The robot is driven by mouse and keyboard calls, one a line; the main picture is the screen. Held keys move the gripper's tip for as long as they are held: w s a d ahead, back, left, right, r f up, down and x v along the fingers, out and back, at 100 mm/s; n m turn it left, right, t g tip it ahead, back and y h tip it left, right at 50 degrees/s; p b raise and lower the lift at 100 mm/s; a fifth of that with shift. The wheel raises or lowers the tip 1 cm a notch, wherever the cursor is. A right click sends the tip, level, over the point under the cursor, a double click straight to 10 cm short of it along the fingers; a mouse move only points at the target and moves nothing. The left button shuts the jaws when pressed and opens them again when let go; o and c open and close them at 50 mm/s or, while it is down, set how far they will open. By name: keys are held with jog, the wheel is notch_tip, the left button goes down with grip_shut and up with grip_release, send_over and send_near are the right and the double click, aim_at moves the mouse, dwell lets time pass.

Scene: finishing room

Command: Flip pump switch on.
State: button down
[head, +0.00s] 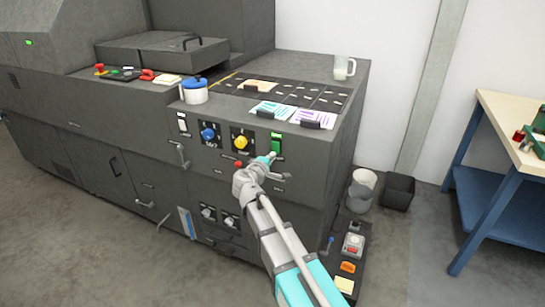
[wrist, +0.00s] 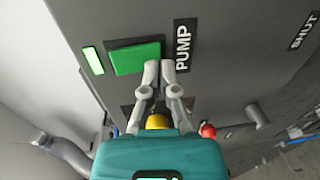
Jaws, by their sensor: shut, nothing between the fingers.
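The pump switch (head: 276,149) is a green rocker on the dark machine's front panel, at the right end of a row of controls. In the wrist view the green rocker (wrist: 137,58) sits beside a "PUMP" label (wrist: 183,45), and a small indicator (wrist: 92,61) next to it is lit green. My gripper (head: 272,156) is shut and empty, just below the switch in the head view. In the wrist view my gripper's fingertips (wrist: 159,70) are together at the rocker's edge; I cannot tell whether they touch it.
A yellow knob (head: 242,142), a blue knob (head: 208,135) and a white switch (head: 182,124) are left of the pump switch. A red knob (head: 239,164) and a lever handle (head: 279,177) are close to my gripper. A blue workbench (head: 500,190) stands at the right.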

jog(key=f+b+v, duration=0.1)
jog(key=f+v, duration=0.2)
jog(key=v, duration=0.9)
jog(key=shift+s+a, duration=0.2)
jog(key=shift+s, duration=0.15)
jog(key=s+d+f+m+g, duration=0.45)
jog(key=d+f+g, duration=0.2)
jog(key=d, duration=0.55)
jog(key=s+d+f+m+g, duration=0.3)
jog(key=d+f+m+g, duration=0.35)
jog(key=d, duration=0.55)
jog(key=s+d+f+m+g+y, duration=0.3)
jog(key=s+y, duration=0.3)
jog(key=s, duration=0.1)
notch_tip(320, 180, up, 21)
jog(key=p, duration=2.1)
jog(key=shift+r, duration=0.2)
jog(key=shift+d, duration=0.1)
